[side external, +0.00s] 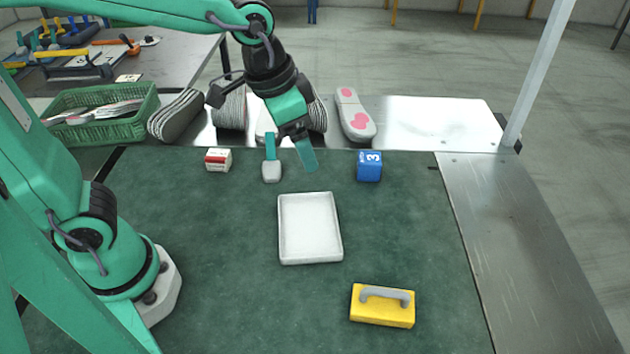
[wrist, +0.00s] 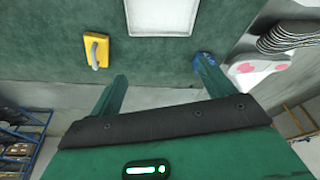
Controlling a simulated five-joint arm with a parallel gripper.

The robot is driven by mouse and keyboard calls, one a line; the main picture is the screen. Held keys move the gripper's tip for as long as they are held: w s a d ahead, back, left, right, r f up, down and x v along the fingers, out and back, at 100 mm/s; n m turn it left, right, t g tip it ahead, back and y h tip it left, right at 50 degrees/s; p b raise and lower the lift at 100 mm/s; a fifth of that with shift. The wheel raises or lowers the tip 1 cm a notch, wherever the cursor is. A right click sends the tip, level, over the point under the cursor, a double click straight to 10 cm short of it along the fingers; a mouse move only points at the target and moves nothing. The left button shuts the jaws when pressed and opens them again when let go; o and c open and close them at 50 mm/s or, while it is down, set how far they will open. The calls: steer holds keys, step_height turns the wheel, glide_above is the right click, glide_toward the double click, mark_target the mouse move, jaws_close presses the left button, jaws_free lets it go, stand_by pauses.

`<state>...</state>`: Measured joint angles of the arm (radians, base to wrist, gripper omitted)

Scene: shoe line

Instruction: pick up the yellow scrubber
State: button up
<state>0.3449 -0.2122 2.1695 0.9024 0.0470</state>
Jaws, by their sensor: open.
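The yellow scrubber (side external: 382,314) lies on the green mat near its front, right of centre in the side view, with its grey arched handle facing up. In the wrist view the scrubber (wrist: 101,62) is at the upper left, left of both fingers. My gripper (side external: 291,165) is open and empty over the back of the mat in the side view, well away from the scrubber. In the wrist view its two fingers (wrist: 160,66) are spread apart with bare mat and floor between them.
A shallow white tray (side external: 310,260) lies mid-mat, between my gripper and the scrubber. A blue cube (side external: 369,166), a red-and-white box (side external: 218,160) and a small pale block (side external: 271,173) stand behind it. Shoe soles (side external: 356,117) and a green basket (side external: 135,118) line the back.

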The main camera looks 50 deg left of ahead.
mark_target(397, 292)
steer(key=d+f+m+g, duration=0.1)
steer(key=d+f+m, duration=0.1)
steer(key=d+f, duration=0.3)
steer(key=d+f+m+g, duration=0.1)
steer(key=d+f, duration=0.4)
steer(key=d, duration=0.5)
steer(key=w+d+f+m+g+y, duration=0.1)
steer(key=d+f+m, duration=0.2)
steer(key=d+f, duration=0.2)
steer(key=shift+d, duration=1.6)
steer(key=shift+f, duration=1.3)
steer(key=shift+f, duration=0.1)
steer(key=shift+f, duration=2.5)
steer(key=shift+c, duration=0.2)
steer(key=c, duration=1)
